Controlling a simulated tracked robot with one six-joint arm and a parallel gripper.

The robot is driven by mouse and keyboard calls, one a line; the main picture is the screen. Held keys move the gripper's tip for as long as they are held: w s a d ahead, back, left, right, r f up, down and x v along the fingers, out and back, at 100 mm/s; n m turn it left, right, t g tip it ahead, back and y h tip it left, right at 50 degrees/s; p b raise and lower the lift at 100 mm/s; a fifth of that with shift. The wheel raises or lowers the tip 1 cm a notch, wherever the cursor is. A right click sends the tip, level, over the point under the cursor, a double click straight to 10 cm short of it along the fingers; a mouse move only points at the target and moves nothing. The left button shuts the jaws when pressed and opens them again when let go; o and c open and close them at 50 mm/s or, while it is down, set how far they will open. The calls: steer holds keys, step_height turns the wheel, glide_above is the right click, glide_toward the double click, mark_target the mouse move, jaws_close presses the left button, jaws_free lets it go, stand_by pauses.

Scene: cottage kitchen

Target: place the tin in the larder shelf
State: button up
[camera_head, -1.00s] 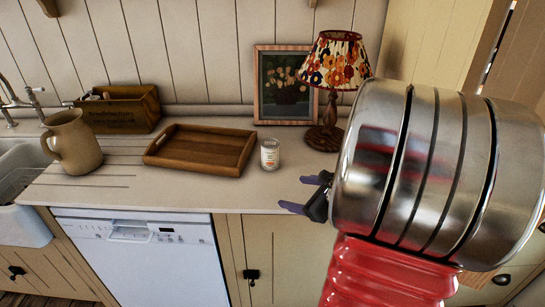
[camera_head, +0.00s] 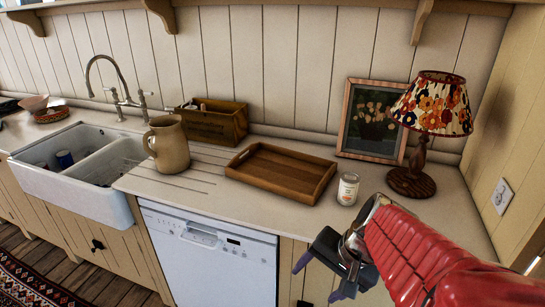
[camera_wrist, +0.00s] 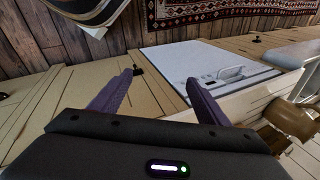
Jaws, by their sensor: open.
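My gripper (camera_head: 318,281) is open and empty, in front of the worktop's front edge and lower in the picture than the tin. My red-sleeved arm reaches in from the lower right. In the wrist view my gripper (camera_wrist: 160,95) shows two purple fingers spread apart with nothing between them. The tin is not seen in the wrist view. I cannot make out a larder shelf in any view.
The wooden tray (camera_head: 282,174), a jug (camera_head: 167,145), a wooden box (camera_head: 213,124), a picture frame (camera_head: 371,121) and a lamp (camera_head: 433,115) stand around the tin. A white double sink (camera_head: 85,195) is at left. A dishwasher (camera_head: 212,261) is under the worktop.

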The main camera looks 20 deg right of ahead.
steer(key=s+a+r+n+t+h, duration=0.1)
steer(key=s+a+r+n+h, duration=0.1)
steer(key=a+r+n, duration=0.6)
steer(key=a+n, duration=0.1)
steer(key=n, duration=0.1)
steer(key=shift+s+a+n+t, duration=0.15)
steer(key=shift+a+n+t, duration=0.15)
steer(key=shift+t, duration=0.1)
